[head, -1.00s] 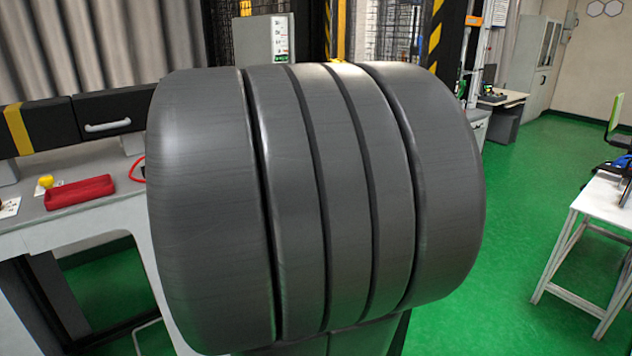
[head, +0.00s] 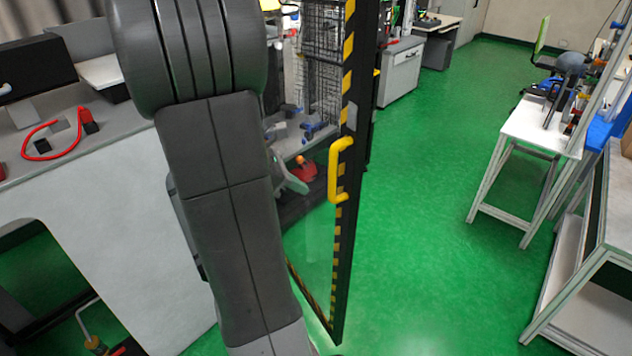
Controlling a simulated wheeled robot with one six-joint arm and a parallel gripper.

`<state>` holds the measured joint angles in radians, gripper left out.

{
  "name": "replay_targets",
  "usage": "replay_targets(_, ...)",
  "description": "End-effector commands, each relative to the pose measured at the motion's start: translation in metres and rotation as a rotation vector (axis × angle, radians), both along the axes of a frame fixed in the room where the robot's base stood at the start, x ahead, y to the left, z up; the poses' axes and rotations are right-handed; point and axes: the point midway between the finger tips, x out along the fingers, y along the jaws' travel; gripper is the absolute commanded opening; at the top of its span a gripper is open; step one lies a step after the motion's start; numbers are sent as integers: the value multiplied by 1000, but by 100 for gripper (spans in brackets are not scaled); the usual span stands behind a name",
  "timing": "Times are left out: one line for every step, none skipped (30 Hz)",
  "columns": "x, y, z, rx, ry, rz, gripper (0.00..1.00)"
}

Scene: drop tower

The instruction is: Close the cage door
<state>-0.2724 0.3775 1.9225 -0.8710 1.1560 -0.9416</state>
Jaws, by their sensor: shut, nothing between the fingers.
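The cage door (head: 343,235) stands right of my arm in the head view. It has a black frame with yellow-and-black stripes and a clear panel. Its lower edge slants across the green floor, and the door appears to stand open at an angle. Its yellow handle (head: 335,170) is on the striped upright. My dark arm covers the left part of the door and much of the cage. My gripper cannot be made out. A light grey curved part (head: 288,175) shows beside the arm, and I cannot tell what it belongs to.
A grey bench (head: 80,150) with a red cable (head: 45,152) is on the left, close to my arm. A white table (head: 530,125) with tools and a shelf unit (head: 590,250) stand on the right. The green floor between door and table is clear.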

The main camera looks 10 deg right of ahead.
Motion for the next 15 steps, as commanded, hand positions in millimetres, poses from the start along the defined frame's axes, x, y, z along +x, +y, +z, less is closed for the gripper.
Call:
replay_targets(0,-9,-7,-1,4,-4,0)
replay_targets(1,-13,-4,1,0,-4,0)
replay_targets(2,-18,-3,1,0,-4,0)
replay_targets(2,-22,-3,0,0,-4,0)
replay_targets(3,-25,-3,0,0,-3,0)
replay_targets(3,-29,-3,1,0,-3,0)
replay_targets(4,-32,-4,1,0,-3,0)
replay_targets(4,-35,-4,1,1,-4,0)
replay_targets(5,-37,-4,1,0,-3,0)
replay_targets(5,-39,-4,1,0,-1,0)
replay_targets(5,-40,-4,1,0,-1,0)
replay_targets(6,-42,-4,1,-1,-1,0)
replay_targets(6,-43,-4,0,-1,-1,0)
replay_targets(6,-43,-4,0,-1,-1,0)
replay_targets(6,-44,-4,0,-1,-1,0)
